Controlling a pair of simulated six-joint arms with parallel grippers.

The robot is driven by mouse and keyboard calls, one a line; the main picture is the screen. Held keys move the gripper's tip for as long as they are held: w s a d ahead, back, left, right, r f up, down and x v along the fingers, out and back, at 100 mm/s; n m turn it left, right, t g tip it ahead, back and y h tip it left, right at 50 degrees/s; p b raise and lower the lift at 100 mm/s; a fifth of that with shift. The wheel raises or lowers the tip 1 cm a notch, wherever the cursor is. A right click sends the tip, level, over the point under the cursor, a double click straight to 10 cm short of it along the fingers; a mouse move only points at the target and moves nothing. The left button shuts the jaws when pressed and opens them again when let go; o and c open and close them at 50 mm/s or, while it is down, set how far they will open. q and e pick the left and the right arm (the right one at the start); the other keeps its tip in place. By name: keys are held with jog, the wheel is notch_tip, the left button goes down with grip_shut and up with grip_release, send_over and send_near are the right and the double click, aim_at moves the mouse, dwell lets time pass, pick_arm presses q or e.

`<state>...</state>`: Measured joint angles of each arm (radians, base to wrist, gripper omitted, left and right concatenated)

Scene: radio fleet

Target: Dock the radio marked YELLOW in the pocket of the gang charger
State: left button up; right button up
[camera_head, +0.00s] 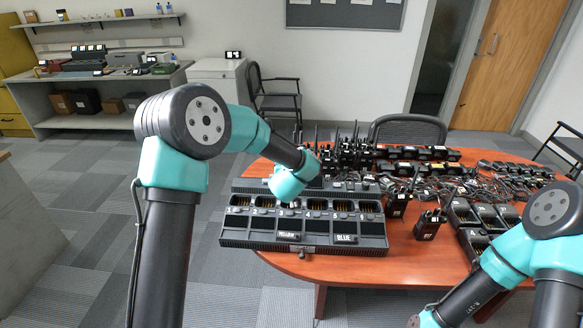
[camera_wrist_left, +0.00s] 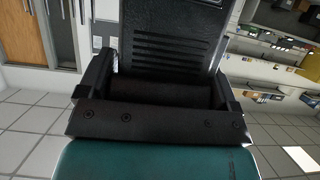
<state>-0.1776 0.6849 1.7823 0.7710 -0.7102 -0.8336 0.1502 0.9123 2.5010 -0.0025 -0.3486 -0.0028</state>
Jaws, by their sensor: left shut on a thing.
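The black gang charger (camera_head: 250,240) lies near the front edge of the wooden table, with a row of several pockets. A YELLOW label (camera_head: 288,235) and a BLUE label (camera_head: 344,238) are on its front. My left arm reaches over its back part. In the left wrist view my left gripper (camera_wrist_left: 162,88) is shut on a black radio (camera_wrist_left: 165,48) with a ribbed face. No marking on this radio is readable. In the head view my wrist hides the left fingers and the radio.
Several radios with antennas (camera_head: 345,150) crowd the table behind the charger. Upright radios (camera_head: 430,224) stand to its right, near another charger (camera_head: 470,232) and tangled cables. A chair (camera_head: 408,130) stands behind the table.

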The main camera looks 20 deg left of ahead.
pick_arm(q)
jog(key=shift+f, duration=2.35)
jog(key=shift+f, duration=2.3)
jog(key=o, duration=1)
jog(key=shift+f, duration=0.1)
jog(key=v, duration=1.7)
jog(key=shift+s, duration=0.2)
